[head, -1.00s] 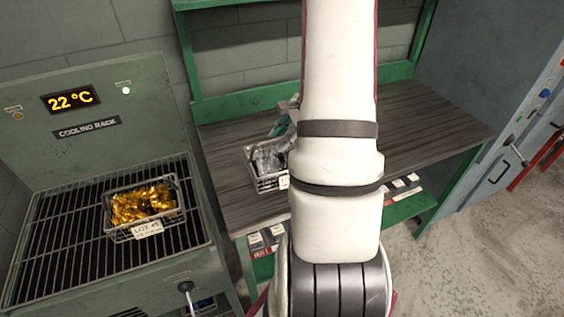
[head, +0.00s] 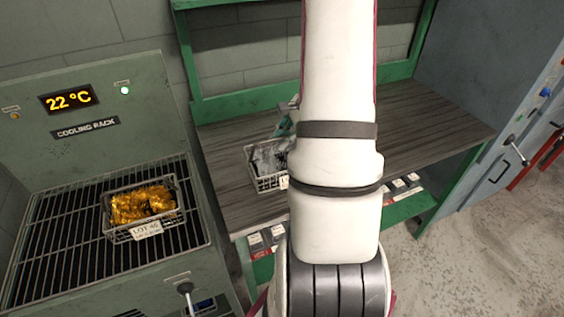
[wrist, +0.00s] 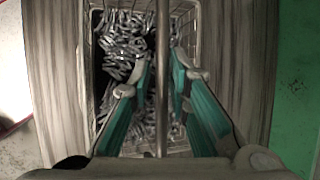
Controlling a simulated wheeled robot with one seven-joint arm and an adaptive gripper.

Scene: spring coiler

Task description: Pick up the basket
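A wire basket (head: 268,182) of grey metal springs stands on the wooden bench, partly hidden behind my arm. In the wrist view the basket (wrist: 187,18) lies below my gripper, with its handle bar (wrist: 162,80) running up the middle of the picture. My gripper (wrist: 162,66) is open, with its teal fingers on either side of the handle bar and gaps visible between them. In the head view only a bit of my gripper shows, above the bench basket. A second wire basket (head: 118,236) holds gold-coloured springs and carries a lot tag. It sits on the cooling rack.
The cooling rack (head: 60,255) stands at the left, its display reading 22 °C. The bench top (head: 425,115) is clear to the right of my arm. The bench's green upright frame (head: 240,102) rises behind. A grey-blue cabinet (head: 480,60) stands at the right.

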